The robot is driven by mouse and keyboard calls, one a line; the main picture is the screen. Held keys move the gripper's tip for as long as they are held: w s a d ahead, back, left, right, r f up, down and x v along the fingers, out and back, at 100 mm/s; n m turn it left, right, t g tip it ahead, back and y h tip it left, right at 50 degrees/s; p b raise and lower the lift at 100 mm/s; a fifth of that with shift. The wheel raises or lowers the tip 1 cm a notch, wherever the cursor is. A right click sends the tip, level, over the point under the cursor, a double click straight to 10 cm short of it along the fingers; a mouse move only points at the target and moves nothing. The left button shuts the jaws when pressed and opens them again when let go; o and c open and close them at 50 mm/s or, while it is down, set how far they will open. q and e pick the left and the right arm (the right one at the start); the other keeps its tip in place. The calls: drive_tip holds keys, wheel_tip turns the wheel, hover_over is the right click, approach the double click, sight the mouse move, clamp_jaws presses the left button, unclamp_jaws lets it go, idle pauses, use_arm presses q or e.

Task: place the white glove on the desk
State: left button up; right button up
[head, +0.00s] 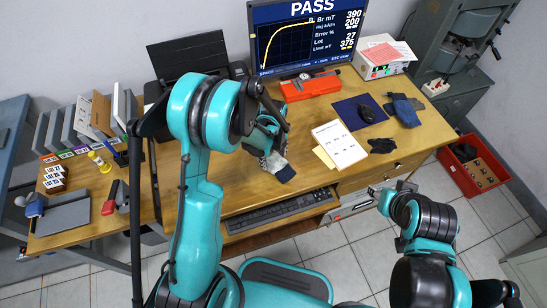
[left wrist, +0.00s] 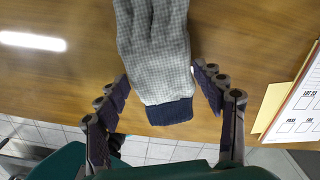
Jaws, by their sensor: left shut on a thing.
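The white glove (head: 272,162) looks grey-white and finely checked, with a dark navy cuff (head: 286,174). It is at the middle of the wooden desk (head: 225,185), under my left gripper (head: 266,146). In the left wrist view the glove (left wrist: 155,50) lies between the two fingers of my left gripper (left wrist: 163,88), cuff toward the palm, and the gripper is shut on it. The far end of the glove is cut off there. I cannot tell whether the glove touches the desk top.
A white printed sheet (head: 339,145) lies right of the glove. Behind are a red box (head: 311,85), a monitor (head: 305,38) and a dark blue mat (head: 358,112). A keyboard (head: 278,211) sits below the front edge.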

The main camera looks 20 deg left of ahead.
sight(274, 159)
use_arm(q)
drive_tip(key=o, duration=1.2)
drive_tip(key=shift+c, duration=0.2)
drive_tip(key=shift+r+p, duration=0.2)
drive_tip(key=shift+p, duration=0.15)
wheel_tip(274, 159, up, 12)
drive_tip(key=p, duration=0.4)
drive_tip(key=s+a+r+n+t, duration=0.1)
drive_tip(key=s+r+n+t, duration=0.2)
drive_tip(key=s+r+n, duration=0.4)
drive_tip(key=s+a+r+n+t, duration=0.2)
drive_tip(key=s+r+n+t, duration=0.2)
drive_tip(key=n, duration=1.3)
drive_tip(key=s+r, duration=0.3)
drive_tip(key=s, duration=0.2)
drive_tip(key=shift+s+r+n, duration=0.3)
drive_tip(key=shift+r, duration=0.05)
